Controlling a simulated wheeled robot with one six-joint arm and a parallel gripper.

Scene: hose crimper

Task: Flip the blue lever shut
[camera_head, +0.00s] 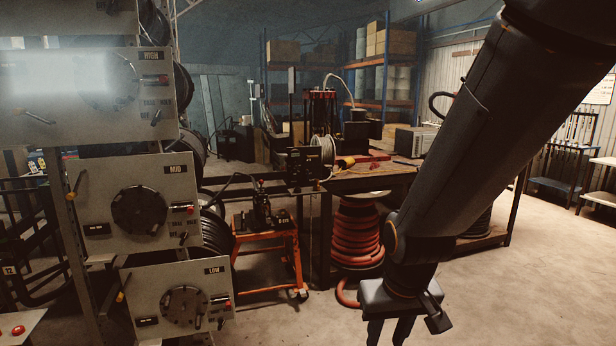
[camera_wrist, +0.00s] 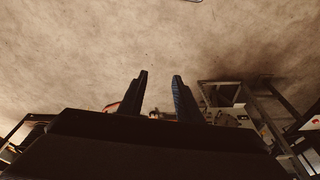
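I cannot make out a blue lever in either view. A black machine with red parts (camera_head: 320,103) stands at the back of the workbench in the head view. A smaller dark device with an upright handle (camera_head: 262,208) sits on an orange cart (camera_head: 268,237) left of the bench. My gripper (camera_head: 390,332) hangs low in front of the bench, at the bottom of the head view, away from both. In the wrist view my gripper (camera_wrist: 159,78) shows two fingers apart, with bare floor beyond and nothing between the tips.
A rack of grey panels (camera_head: 140,208) marked HIGH, MID and LOW, with dials and small levers, stands at left. A red hose coil (camera_head: 358,238) sits under the workbench (camera_head: 375,183). Shelves line the back. The floor (camera_head: 520,290) at right is clear.

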